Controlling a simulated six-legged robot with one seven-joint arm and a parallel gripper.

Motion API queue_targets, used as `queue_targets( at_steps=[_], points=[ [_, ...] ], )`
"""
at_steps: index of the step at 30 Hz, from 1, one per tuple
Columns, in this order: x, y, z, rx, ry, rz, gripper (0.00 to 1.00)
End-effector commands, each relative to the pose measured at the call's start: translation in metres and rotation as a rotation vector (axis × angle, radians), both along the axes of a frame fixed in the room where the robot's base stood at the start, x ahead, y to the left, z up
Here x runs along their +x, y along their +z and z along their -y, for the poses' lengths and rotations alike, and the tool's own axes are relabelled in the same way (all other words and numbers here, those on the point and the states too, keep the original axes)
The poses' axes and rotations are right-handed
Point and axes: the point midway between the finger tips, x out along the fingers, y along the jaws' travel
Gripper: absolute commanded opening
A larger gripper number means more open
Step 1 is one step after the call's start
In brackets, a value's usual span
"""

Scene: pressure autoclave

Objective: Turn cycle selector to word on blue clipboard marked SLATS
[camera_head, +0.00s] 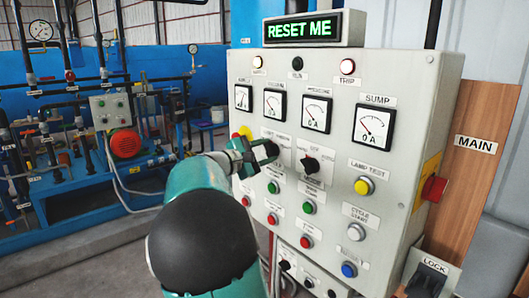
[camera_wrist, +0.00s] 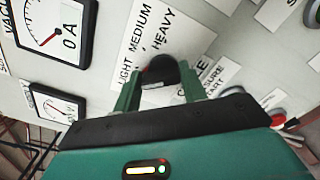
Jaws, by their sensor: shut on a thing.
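My gripper (camera_head: 262,150) reaches from the left to the grey panel. Its fingers sit either side of a black selector knob (camera_head: 272,149) and are shut on it. In the wrist view the knob (camera_wrist: 158,72) shows between the two green fingers (camera_wrist: 160,86). A white label (camera_wrist: 150,32) beside it reads LIGHT, MEDIUM, HEAVY. Text under the knob is partly covered by my gripper. The knob's exact pointing is hard to tell. A second black selector (camera_head: 311,166) is to the right. No blue clipboard marked SLATS is in view.
A lit display (camera_head: 302,28) reads RESET ME above the panel (camera_head: 400,75). Several gauges and coloured buttons surround the knob. A red button (camera_head: 435,188) juts from the panel's right side. A LOCK switch (camera_head: 428,277) is lower right. Blue pipework (camera_head: 100,130) stands left.

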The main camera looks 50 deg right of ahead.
Motion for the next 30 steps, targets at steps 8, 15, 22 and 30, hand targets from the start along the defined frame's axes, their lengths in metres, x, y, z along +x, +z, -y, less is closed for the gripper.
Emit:
queue_targets(
  at_steps=[8, 15, 22, 30],
  points=[
    [-0.0009, -0.0005, -0.0006, -0.039, 0.000, 0.175, 0.19],
    [-0.0011, -0.0008, -0.0008, -0.056, 0.001, 0.252, 0.19],
    [-0.0013, -0.0008, -0.0008, -0.060, 0.001, 0.268, 0.19],
    [-0.0013, -0.0008, -0.0008, -0.060, 0.000, 0.267, 0.46]
  ],
)
